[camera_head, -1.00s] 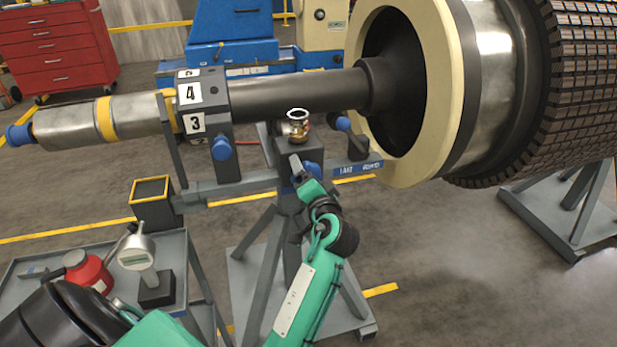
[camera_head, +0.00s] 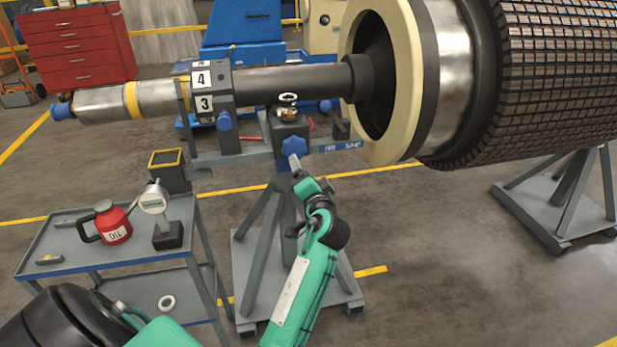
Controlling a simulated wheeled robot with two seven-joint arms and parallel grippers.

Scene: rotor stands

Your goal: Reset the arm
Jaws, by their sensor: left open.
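My left gripper (camera_head: 295,163) is at the end of the green arm, open with nothing seen in it. In the picture its tip is just under the blue star knob (camera_head: 293,147) of the grey rotor stand (camera_head: 268,230); I cannot tell if they touch. On top of the stand is a small brass fitting with a white ring (camera_head: 289,107). The dark rotor shaft (camera_head: 290,84) passes behind it, with a collar (camera_head: 204,91) marked 4 and 3. My right gripper is not in view.
A grey cart (camera_head: 105,264) at left holds a red oil can (camera_head: 111,223) and a dial gauge (camera_head: 153,199). The large rotor body (camera_head: 560,80) fills the upper right over another stand (camera_head: 560,200). Floor at lower right is clear.

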